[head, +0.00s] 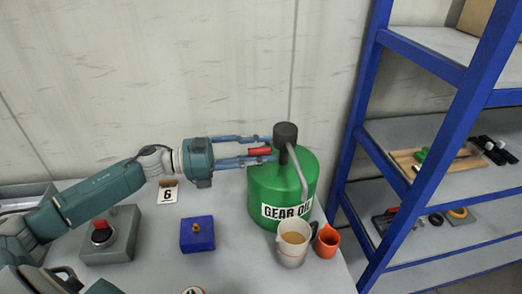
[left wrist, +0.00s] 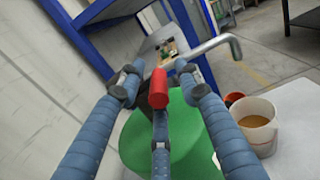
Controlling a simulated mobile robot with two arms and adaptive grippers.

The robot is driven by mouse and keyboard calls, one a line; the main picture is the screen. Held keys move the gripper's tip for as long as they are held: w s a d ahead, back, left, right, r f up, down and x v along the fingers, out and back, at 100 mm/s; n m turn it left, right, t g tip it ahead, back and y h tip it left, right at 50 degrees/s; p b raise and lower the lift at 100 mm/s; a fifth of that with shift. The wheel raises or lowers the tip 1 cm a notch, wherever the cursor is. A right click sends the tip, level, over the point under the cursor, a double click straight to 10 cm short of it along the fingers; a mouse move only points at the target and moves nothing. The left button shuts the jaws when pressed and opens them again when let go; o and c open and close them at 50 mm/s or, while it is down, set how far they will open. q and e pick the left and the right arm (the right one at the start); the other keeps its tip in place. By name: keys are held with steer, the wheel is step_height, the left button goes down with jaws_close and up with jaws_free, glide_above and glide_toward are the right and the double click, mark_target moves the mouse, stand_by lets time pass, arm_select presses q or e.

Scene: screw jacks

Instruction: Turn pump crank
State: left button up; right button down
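The green gear oil drum (head: 282,190) stands on the table with a dark pump head (head: 285,133) on top and a grey spout (head: 299,170) at its front. The red crank handle (head: 260,151) points left from the pump. My left gripper (head: 264,144) is open around the red handle, its blue fingers reaching in from the left. In the left wrist view the red handle (left wrist: 158,88) lies between the spread fingers (left wrist: 158,80), with gaps at both sides; a third finger is below it, and contact there is unclear. My right gripper is not in view.
A measuring jug (head: 292,243) with tan liquid and an orange cup (head: 327,241) stand before the drum. A blue box (head: 197,234), a grey box with a red button (head: 110,236) and a number 6 card (head: 167,192) are left. A blue shelf rack (head: 441,150) stands right.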

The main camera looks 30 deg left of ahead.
arm_select(q)
jaws_close()
steer(key=shift+r+n, duration=0.25)
steer(key=shift+n, duration=0.15)
stand_by(0.4)
